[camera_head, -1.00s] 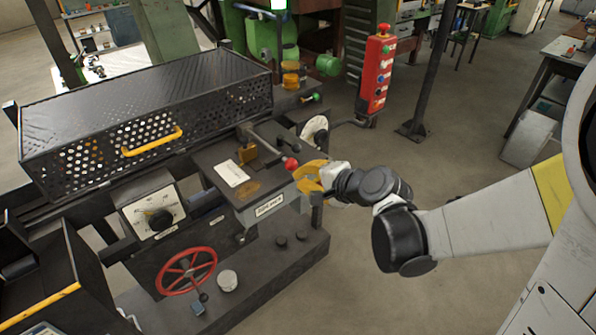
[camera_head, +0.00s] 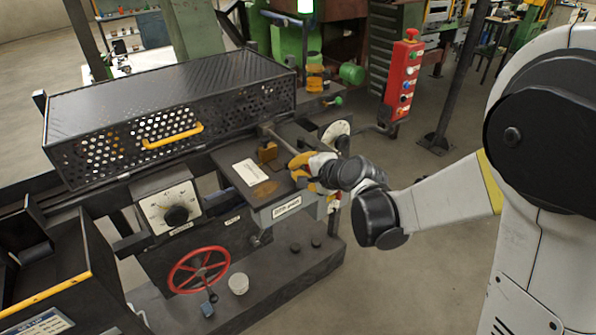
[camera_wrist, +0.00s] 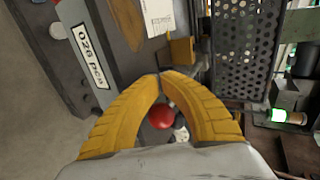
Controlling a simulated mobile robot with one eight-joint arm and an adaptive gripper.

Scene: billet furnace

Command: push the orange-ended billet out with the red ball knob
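The red ball knob (camera_wrist: 162,116) shows in the wrist view in the gap between my yellow fingers; in the head view my gripper hides it. My gripper (camera_head: 301,166) is at the outer end of the push rod (camera_head: 281,139), above the dark machine table. In the wrist view the fingertips (camera_wrist: 160,76) meet or nearly meet, with a small gap around the ball. I cannot tell whether the fingers touch the knob. The rod runs past a yellow-brown guide block (camera_head: 268,152) towards the perforated cage (camera_head: 170,110). The orange-ended billet cannot be made out clearly.
A label plate (camera_head: 287,208) is on the table's front edge, beside a white card (camera_head: 250,172). A red handwheel (camera_head: 199,270) and a dial box (camera_head: 168,209) are below left. A red button pendant (camera_head: 403,78) stands behind right.

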